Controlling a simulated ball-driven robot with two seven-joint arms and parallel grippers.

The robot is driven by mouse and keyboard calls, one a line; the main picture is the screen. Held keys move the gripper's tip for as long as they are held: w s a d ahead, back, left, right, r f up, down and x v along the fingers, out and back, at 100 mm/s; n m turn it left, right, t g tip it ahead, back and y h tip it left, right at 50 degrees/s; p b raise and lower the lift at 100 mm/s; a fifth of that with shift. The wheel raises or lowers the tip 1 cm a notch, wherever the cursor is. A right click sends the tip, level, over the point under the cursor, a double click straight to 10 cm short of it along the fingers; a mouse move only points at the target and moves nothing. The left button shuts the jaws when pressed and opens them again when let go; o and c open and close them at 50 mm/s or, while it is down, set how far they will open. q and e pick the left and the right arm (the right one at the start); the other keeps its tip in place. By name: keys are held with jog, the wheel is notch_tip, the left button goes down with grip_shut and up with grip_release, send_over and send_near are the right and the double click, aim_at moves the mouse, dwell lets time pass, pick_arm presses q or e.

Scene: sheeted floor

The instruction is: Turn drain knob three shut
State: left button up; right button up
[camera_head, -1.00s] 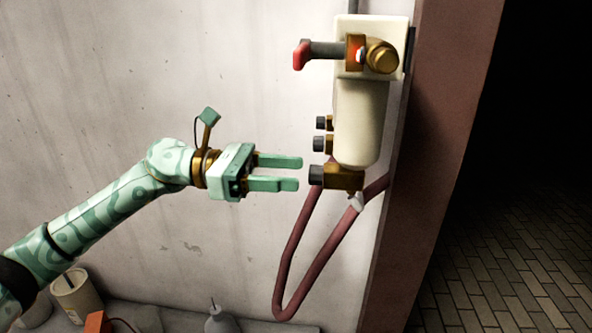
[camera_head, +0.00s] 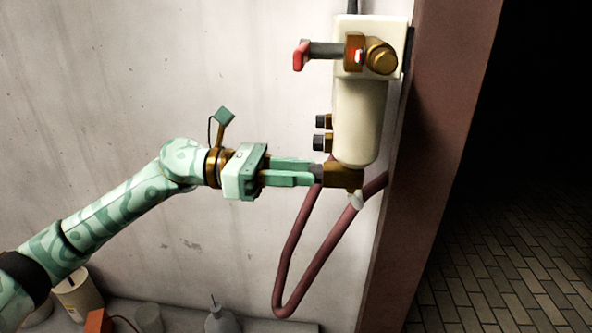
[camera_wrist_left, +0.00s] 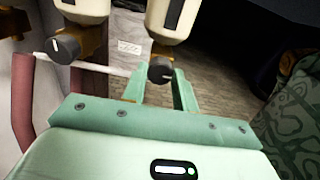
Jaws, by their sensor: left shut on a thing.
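The cream filter body (camera_head: 358,120) hangs on the wall with a brass drain fitting (camera_head: 345,176) at its bottom. My left gripper (camera_head: 314,174) is shut on the dark drain knob (camera_head: 317,171) of this fitting, the lowest and nearest in the head view. Its fingers partly hide the knob. Two other dark knobs, an upper one (camera_head: 320,121) and a middle one (camera_head: 319,142), stand farther back. My right gripper is not in view.
A red-handled valve (camera_head: 301,56) is above. A dark red hose (camera_head: 300,240) loops below the fitting. A reddish post (camera_head: 430,150) stands right, beside a dark opening with brick paving (camera_head: 500,260). A bottle (camera_head: 220,318) and containers line the ledge below.

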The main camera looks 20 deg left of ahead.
pick_arm(q)
jog(key=shift+w+n+p, duration=0.1)
jog(key=shift+n+p, duration=6.75)
jog(key=shift+n, duration=1.95)
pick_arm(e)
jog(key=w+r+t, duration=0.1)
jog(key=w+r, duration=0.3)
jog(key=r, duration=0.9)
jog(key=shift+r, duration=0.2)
pick_arm(q)
jog(key=o, duration=1)
jog(key=shift+f, duration=0.1)
jog(key=shift+c, duration=0.2)
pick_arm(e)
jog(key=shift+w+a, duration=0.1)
pick_arm(q)
jog(key=shift+a, duration=0.1)
jog(key=b+v, duration=0.2)
jog(key=v, duration=1.4)
jog(key=shift+a, duration=0.15)
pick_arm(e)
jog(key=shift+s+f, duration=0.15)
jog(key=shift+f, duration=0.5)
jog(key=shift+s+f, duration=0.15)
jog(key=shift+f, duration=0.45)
